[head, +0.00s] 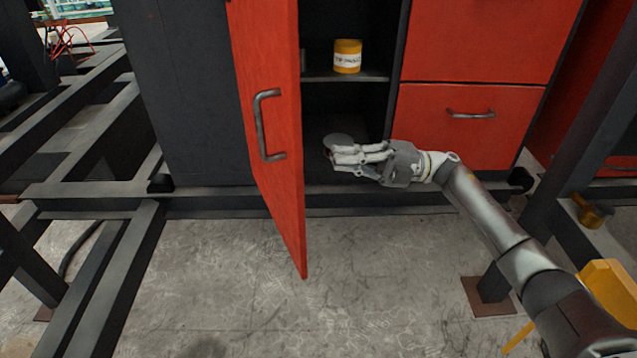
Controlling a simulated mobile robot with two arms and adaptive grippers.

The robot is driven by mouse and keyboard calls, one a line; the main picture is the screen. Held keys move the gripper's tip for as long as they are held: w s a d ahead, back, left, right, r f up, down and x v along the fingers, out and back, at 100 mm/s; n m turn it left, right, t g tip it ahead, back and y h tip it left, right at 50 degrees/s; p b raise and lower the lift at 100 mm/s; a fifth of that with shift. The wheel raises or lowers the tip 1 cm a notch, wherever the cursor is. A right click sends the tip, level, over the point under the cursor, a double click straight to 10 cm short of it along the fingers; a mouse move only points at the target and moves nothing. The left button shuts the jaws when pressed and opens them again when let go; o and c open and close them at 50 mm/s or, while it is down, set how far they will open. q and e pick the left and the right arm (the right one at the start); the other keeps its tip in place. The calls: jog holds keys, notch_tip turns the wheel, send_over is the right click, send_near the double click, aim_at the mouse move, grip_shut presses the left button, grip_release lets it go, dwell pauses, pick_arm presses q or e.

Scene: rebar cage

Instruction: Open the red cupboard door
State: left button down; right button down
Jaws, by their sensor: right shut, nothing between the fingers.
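The red cupboard door (272,120) stands swung open towards me, hinged on the left of the dark cupboard opening. Its grey bar handle (262,125) is on the face turned to the left. My right gripper (331,156) is in front of the open compartment, to the right of the door's free edge and apart from the handle. It is shut, with nothing between its fingers. My left gripper is not in view.
A yellow tin (347,57) stands on the shelf (345,76) inside the cupboard. Red drawers (468,118) are to the right. Dark steel beams (110,270) stand at left. The concrete floor (380,270) in front is clear.

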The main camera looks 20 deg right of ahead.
jog(key=s+d+n+g+h, duration=0.2)
jog(key=s+d+n+g, duration=0.2)
jog(key=d+g, duration=0.15)
send_near(303, 190)
jog(key=a, duration=0.5)
jog(key=shift+w+a+f, duration=0.1)
jog(key=shift+a+f, duration=0.1)
jog(key=shift+a, duration=0.15)
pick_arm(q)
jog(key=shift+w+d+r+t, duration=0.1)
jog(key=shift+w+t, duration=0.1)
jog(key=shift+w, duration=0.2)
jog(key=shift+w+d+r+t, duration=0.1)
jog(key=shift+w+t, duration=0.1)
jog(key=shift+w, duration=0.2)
pick_arm(e)
jog(key=shift+a, duration=0.65)
